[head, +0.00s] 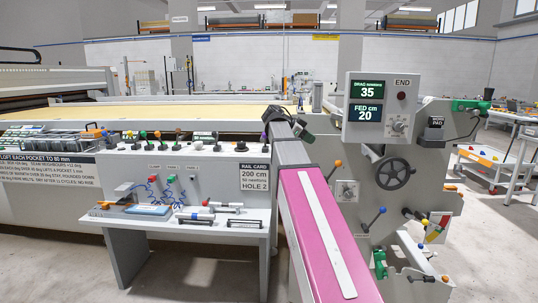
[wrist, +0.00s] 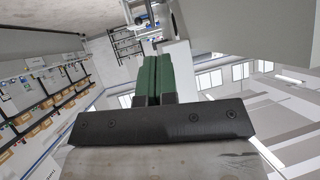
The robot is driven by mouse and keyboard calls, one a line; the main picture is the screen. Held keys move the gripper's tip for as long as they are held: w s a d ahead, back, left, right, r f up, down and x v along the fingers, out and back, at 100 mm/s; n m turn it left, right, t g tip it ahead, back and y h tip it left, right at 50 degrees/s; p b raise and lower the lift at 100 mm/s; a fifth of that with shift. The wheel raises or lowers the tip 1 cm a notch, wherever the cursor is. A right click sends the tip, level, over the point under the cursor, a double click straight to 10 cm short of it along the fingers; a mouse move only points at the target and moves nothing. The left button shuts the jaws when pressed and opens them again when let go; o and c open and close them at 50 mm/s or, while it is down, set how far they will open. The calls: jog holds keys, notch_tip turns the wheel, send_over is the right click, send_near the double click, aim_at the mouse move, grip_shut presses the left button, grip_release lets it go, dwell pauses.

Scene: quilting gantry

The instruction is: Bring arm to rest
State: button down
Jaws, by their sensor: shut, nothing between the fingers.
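My gripper (wrist: 153,62) shows in the wrist view, its two green fingers pressed together with nothing between them. The wrist view is tilted and looks out over the hall, with no work surface close to the fingertips. In the head view my arm, with a magenta link and a white strip, rises from the bottom centre towards the long machine table (head: 190,113).
A side bench (head: 118,219) with small tools stands left of my arm. A grey end unit with a handwheel (head: 396,171), coloured levers and a display panel (head: 379,105) stands close on its right. A rail card (head: 254,187) hangs on the machine front. Floor at lower left is clear.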

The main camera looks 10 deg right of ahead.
jog(key=s+a+f+n+y, duration=0.3)
jog(key=a+f+n, duration=0.15)
jog(key=f, duration=0.85)
jog(key=s+a+f+n+t+y, duration=0.15)
jog(key=s+a+f+n, duration=0.35)
jog(key=f, duration=0.8)
jog(key=s+a+f+n+y, duration=0.2)
jog(key=a+f+n+y, duration=0.3)
jog(key=f, duration=0.8)
jog(key=s+a+f+n+y, duration=0.2)
jog(key=s+f+n, duration=0.3)
jog(key=s+f, duration=0.3)
notch_tip(320, 180, down, 2)
jog(key=shift+a+f+g, duration=0.1)
jog(key=shift+a+g, duration=0.35)
jog(key=shift+a, duration=0.45)
jog(key=shift+n, duration=0.25)
